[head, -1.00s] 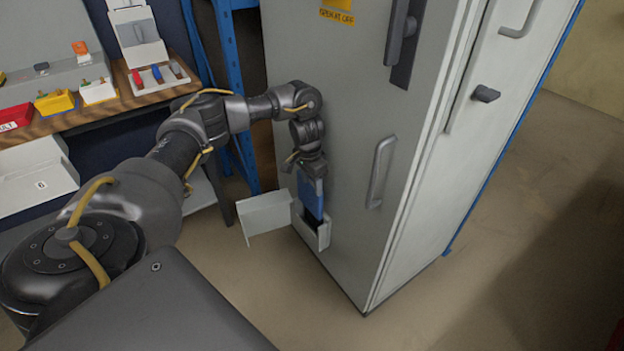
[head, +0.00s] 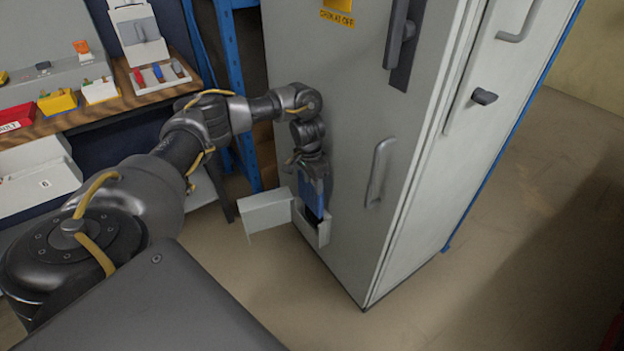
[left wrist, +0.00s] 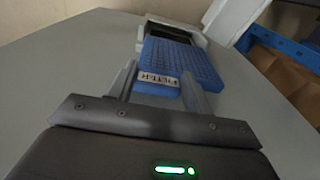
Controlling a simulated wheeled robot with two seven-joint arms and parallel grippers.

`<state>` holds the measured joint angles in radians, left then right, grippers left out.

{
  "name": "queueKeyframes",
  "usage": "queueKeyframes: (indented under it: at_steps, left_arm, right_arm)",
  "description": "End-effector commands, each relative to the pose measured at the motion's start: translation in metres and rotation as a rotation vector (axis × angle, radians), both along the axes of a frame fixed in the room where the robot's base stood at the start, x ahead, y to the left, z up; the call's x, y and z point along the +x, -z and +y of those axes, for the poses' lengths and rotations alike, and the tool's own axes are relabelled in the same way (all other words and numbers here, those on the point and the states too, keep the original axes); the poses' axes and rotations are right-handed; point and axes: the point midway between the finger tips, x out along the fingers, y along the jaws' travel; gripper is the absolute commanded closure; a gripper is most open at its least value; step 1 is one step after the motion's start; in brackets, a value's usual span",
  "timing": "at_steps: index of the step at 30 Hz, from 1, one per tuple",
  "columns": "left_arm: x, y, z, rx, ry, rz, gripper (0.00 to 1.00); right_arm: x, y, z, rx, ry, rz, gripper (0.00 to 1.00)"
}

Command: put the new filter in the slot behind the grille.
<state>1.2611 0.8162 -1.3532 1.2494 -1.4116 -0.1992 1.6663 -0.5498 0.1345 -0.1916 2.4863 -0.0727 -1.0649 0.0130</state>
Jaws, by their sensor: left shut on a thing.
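The new filter (head: 313,197) is a blue, gridded slab with a white FILTER label, seen also in the left wrist view (left wrist: 185,60). My left gripper (head: 312,175) is shut on its labelled end, with a finger on each side in the left wrist view (left wrist: 158,88). The filter points down at the dark slot (left wrist: 172,33) in a pale housing (head: 318,236) low on the cabinet. Its lower end is at the slot mouth; how far it is inside is hard to tell. The pale flap (head: 267,211), apparently the grille, stands open to the left. My right gripper is not in view.
The tall grey cabinet (head: 345,110) has a handle (head: 380,172) right of the slot. A blue rack post (head: 232,90) stands behind my arm. A workbench (head: 110,112) with coloured boxes is at left. The floor (head: 510,240) right of the cabinet is clear.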

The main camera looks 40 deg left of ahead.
Motion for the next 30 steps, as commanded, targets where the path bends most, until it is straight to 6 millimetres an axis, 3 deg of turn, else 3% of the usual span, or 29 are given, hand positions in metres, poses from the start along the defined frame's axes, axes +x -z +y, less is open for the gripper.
queueKeyframes:
  at_steps: [3, 30]
  left_arm:
    - [-0.001, -0.001, 0.0, -0.001, 0.0, 0.001, 0.9]
    - [0.0, 0.014, 0.0, 0.001, 0.0, 0.0, 0.9]
  right_arm:
    - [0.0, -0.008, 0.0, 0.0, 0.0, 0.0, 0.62]
    - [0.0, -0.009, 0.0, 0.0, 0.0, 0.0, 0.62]
